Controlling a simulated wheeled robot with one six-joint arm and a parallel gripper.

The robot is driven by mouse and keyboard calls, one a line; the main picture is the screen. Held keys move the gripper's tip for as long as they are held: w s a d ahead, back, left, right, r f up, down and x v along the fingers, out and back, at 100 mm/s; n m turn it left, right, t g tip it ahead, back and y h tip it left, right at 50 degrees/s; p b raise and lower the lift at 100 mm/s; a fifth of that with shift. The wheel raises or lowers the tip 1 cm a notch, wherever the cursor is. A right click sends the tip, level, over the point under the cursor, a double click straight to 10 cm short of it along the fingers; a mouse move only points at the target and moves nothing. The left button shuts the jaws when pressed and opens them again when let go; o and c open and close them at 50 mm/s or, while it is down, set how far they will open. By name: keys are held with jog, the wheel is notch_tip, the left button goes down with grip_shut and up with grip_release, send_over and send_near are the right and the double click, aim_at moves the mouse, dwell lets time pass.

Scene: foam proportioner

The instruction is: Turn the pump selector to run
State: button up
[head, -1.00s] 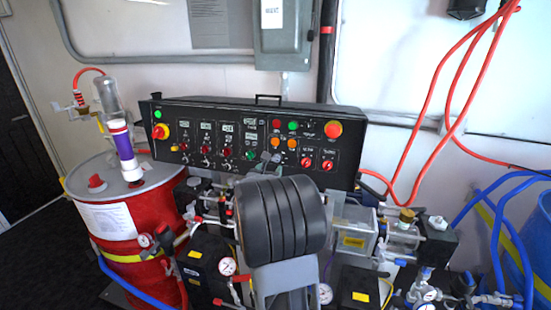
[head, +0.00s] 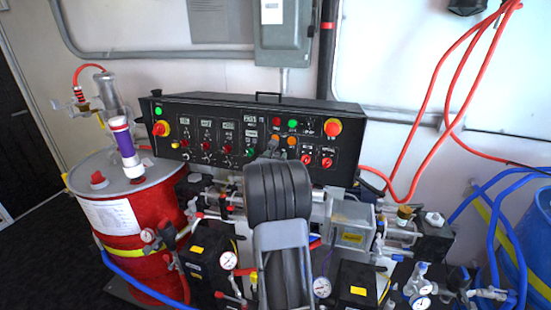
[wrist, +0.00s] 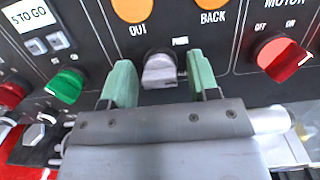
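A grey selector knob (wrist: 160,70) sits on the black panel below the orange OUT and BACK buttons in the wrist view. I take it for the pump selector; the small label (wrist: 180,41) above it is too small to read. My gripper (wrist: 161,84) has two green fingertips, one on each side of the knob. They stand apart with narrow gaps to the knob, so it is open and not clamped. In the head view my gripper (head: 271,150) is at the panel's lower middle, mostly hidden by my arm, which also hides the knob.
A red MOTOR switch (wrist: 284,57) is right of my gripper, and a green knob (wrist: 66,85) is left. A red drum (head: 150,230) stands left. Pipes and gauges (head: 228,260) crowd the space below the panel.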

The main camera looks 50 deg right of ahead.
jog(key=c, duration=0.8)
jog(key=shift+c, duration=0.2)
jog(key=shift+f+b, duration=0.1)
jog(key=shift+b, duration=0.25)
jog(key=m+b, duration=0.2)
jog(key=b, duration=0.1)
jog(key=shift+f, duration=0.25)
jog(key=m+b, duration=0.1)
jog(key=b, duration=0.2)
jog(key=shift+m+g, duration=0.4)
jog(key=m+b, duration=0.3)
jog(key=b, duration=0.1)
jog(key=shift+r+m+g+h, duration=0.1)
jog(key=shift+m+g+h, duration=0.2)
jog(key=shift+g, duration=0.1)
jog(key=shift+r+m+g+b, duration=0.15)
jog(key=shift+m+g+b, duration=0.15)
jog(key=shift+m+b, duration=1.05)
jog(key=shift+r, duration=0.1)
